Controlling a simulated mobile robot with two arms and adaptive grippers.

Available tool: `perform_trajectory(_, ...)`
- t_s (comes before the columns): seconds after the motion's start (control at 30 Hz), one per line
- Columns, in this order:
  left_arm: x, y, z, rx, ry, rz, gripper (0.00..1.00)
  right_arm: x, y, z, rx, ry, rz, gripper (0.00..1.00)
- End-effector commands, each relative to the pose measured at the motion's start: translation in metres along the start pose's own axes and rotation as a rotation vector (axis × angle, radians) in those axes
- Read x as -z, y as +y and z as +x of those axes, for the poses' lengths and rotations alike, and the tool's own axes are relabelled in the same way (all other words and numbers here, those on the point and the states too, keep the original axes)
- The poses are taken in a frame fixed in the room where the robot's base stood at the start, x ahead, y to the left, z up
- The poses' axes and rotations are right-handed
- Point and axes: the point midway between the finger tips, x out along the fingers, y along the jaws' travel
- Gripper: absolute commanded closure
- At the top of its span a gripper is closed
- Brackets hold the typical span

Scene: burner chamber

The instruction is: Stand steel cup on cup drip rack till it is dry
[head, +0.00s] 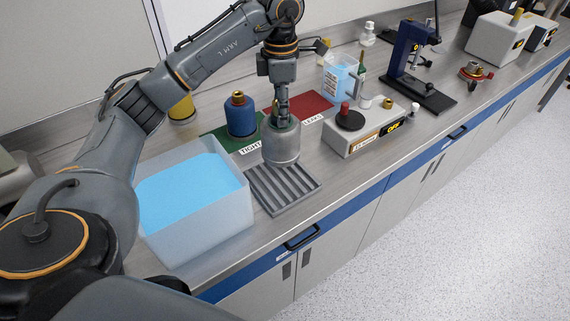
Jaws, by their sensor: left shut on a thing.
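The steel cup (281,146) is a grey metal cylinder held by my left gripper (282,116), which points down and is shut on its upper part. The cup looks roughly upright and hangs over the back part of the cup drip rack (296,195). The drip rack is a grey slatted tray lying on the bench. I cannot tell whether the cup's lower end touches the slats. The cup hides the back corner of the rack. My right gripper is not in view.
A white tub (249,207) of blue liquid stands left of the rack. A blue bottle (240,116) stands on a green mat (214,133), beside a red mat (310,104). A white device (366,138) with knobs stands to the right. The bench's front edge is close.

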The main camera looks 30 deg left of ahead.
Motion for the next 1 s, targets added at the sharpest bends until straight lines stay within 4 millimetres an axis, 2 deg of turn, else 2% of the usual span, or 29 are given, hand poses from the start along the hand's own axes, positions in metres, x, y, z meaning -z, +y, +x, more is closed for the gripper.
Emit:
perform_trajectory(0.1, 0.000, -0.001, 0.021, 0.006, 0.003, -0.007, 0.92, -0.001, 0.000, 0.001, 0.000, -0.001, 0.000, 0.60)
perform_trajectory(0.2, 0.001, -0.001, 0.035, 0.005, 0.004, -0.006, 0.92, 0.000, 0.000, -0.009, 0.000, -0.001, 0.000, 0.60)
perform_trajectory(0.63, 0.001, -0.001, 0.087, 0.003, 0.002, -0.004, 0.92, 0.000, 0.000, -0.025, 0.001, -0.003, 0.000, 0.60)
perform_trajectory(1.0, 0.000, 0.000, 0.096, -0.001, -0.001, -0.003, 0.92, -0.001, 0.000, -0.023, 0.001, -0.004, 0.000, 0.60)
